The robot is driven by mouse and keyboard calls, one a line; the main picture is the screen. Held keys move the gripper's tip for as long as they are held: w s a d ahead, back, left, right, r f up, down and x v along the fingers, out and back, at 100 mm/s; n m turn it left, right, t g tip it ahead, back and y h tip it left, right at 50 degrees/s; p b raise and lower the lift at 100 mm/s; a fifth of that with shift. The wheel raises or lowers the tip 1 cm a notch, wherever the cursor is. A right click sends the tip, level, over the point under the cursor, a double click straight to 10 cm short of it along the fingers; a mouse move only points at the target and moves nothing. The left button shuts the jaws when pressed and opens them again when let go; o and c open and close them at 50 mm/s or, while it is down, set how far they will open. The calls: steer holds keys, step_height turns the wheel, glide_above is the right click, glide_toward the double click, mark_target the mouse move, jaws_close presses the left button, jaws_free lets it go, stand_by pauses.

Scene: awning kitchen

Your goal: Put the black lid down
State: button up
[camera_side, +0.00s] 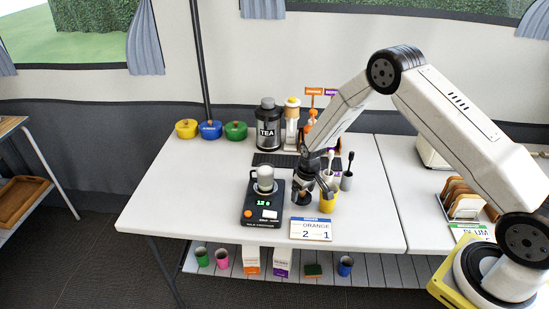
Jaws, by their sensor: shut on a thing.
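My gripper (304,190) points down low over the white table (200,185), between the milk frother and the yellow cup. It is shut on a small dark thing, which looks like the black lid (304,197). The fingers and dark links hide most of the lid, and I cannot tell whether it touches the table.
The milk frother (262,208) stands close on the left, with a sign card (311,229) in front. The yellow cup (328,200) and grey cup (347,181) stand close on the right.

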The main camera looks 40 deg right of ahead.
mark_target(303, 195)
steer(key=shift+f, duration=1.85)
steer(key=shift+f, duration=0.15)
steer(key=o, duration=0.9)
steer(key=r, duration=0.6)
steer(key=s+r, duration=0.1)
steer(key=r, duration=0.3)
steer(key=shift+s+r, duration=0.25)
steer(key=shift+r, duration=0.85)
